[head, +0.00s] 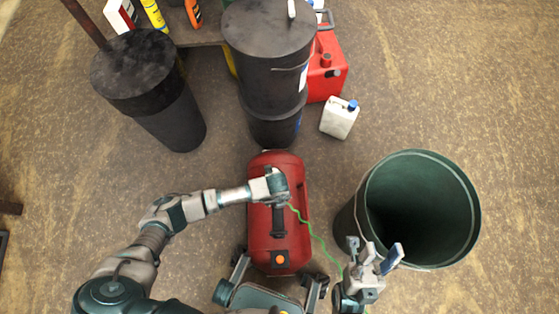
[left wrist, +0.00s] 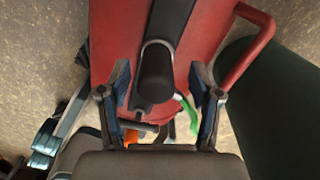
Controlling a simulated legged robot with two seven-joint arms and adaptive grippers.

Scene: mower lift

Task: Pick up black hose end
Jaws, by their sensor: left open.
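A black rounded piece that looks like the hose end (left wrist: 155,75) shows in the left wrist view. It lies between the two parted fingers of my left gripper (left wrist: 162,90), with a gap on each side. In the head view, my left gripper (head: 277,198) is over a red tank-like machine (head: 292,250), and a black bar (head: 279,222) runs along the machine's top below it. The fingers are hard to make out there. My right gripper (head: 372,255) has its fingers apart, empty, beside the large dark green bin.
The green bin (head: 460,225) stands open at the right. A thin green line (head: 318,238) runs from the machine towards my right gripper. Floor is clear left of the machine.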

